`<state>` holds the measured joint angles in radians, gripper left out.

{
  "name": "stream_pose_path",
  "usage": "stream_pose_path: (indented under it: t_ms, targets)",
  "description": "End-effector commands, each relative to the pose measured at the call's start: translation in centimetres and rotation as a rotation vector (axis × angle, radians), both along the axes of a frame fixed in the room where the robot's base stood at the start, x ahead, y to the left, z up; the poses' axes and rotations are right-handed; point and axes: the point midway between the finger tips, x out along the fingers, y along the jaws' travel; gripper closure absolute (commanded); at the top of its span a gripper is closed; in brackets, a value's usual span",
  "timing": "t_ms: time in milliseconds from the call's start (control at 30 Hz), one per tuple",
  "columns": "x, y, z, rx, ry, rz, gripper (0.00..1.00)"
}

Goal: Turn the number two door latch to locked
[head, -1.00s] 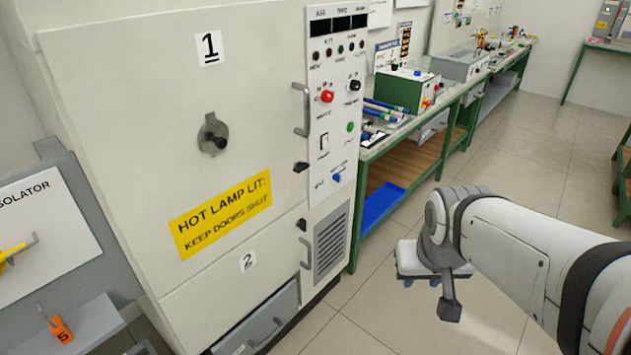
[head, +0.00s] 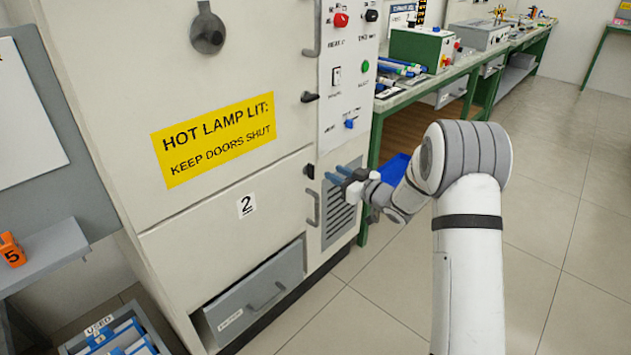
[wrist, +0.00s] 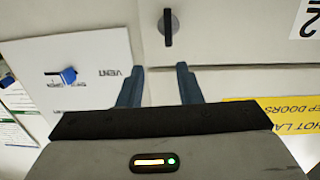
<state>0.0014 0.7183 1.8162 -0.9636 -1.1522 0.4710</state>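The number two door (head: 210,235) is the lower panel of the cream cabinet, marked with a "2" label (head: 246,205). Its small black latch (head: 308,171) is at the door's upper right edge, above a grey pull handle (head: 313,207). In the wrist view the latch (wrist: 168,27) has its lever upright in the picture, just beyond the fingertips and sideways between them. My gripper (head: 337,174) is in front of the cabinet, right of the latch. In the wrist view its two blue fingers (wrist: 160,70) are apart with nothing between them, and apart from the latch.
The number one door's black latch (head: 310,97) lies sideways above. A control panel (head: 349,90) with knobs and a blue switch (head: 350,123) is beside it, over a vent grille (head: 341,215). A grey drawer (head: 255,305) sticks out below. The floor at right is clear.

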Motion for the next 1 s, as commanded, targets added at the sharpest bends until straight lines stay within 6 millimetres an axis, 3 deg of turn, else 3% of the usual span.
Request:
stream_pose_path:
  t_ms: [33,100,600,1000]
  targets:
    - [-0.1,0.4,-1.1,0.018,-0.004,0.027,0.68]
    - [-0.1,0.8,-1.4,0.034,-0.009,0.050,0.68]
    - [3.9,6.3,-1.4,0.039,-0.012,0.060,0.68]
    - [4.4,7.1,-1.3,0.039,-0.010,0.059,0.68]
